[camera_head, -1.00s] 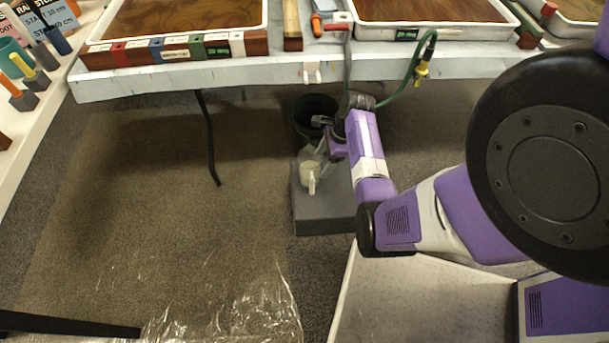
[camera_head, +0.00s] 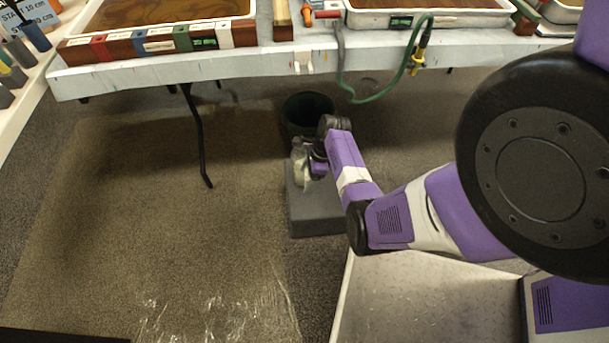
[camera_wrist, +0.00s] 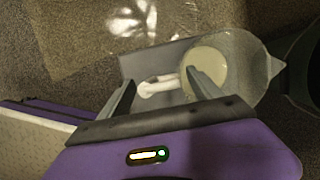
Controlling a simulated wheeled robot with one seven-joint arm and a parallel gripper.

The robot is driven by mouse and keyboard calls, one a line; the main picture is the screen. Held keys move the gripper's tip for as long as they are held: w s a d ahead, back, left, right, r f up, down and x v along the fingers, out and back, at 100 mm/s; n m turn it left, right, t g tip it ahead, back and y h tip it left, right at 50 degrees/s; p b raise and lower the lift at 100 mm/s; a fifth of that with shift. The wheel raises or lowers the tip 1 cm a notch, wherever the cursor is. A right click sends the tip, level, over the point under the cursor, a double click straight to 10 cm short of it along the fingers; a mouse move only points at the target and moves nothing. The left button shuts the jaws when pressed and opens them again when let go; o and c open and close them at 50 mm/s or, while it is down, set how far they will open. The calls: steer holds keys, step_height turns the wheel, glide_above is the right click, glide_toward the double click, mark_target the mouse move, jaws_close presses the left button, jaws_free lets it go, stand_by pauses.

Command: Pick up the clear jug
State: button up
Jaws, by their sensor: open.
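The clear jug (camera_head: 299,166) stands on a grey block (camera_head: 318,218) under the table, partly hidden by my arm in the head view. In the wrist view the jug (camera_wrist: 243,62) shows pale liquid inside and a white handle (camera_wrist: 158,86) pointing left. My gripper (camera_wrist: 158,88) is open, with one finger on each side of the handle. The right finger reaches near the jug's body. I cannot tell whether either finger touches the jug. In the head view my gripper is mostly hidden behind my wrist.
A dark bucket (camera_head: 307,108) stands just behind the block. The table edge (camera_head: 150,75) with trays is above and behind my arm. A green hose (camera_head: 385,98) hangs from it. A black table leg (camera_head: 200,140) is to the left. Clear plastic sheeting (camera_head: 215,315) lies on the floor.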

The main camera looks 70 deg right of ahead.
steer(key=shift+w+f, duration=0.1)
steer(key=shift+f, duration=0.2)
jaws_close()
steer(key=shift+r, duration=0.1)
steer(key=shift+r, duration=0.1)
step_height(320, 180, up, 20)
steer(key=p, duration=0.8)
stand_by(0.9)
steer(key=shift+w, duration=0.1)
stand_by(0.4)
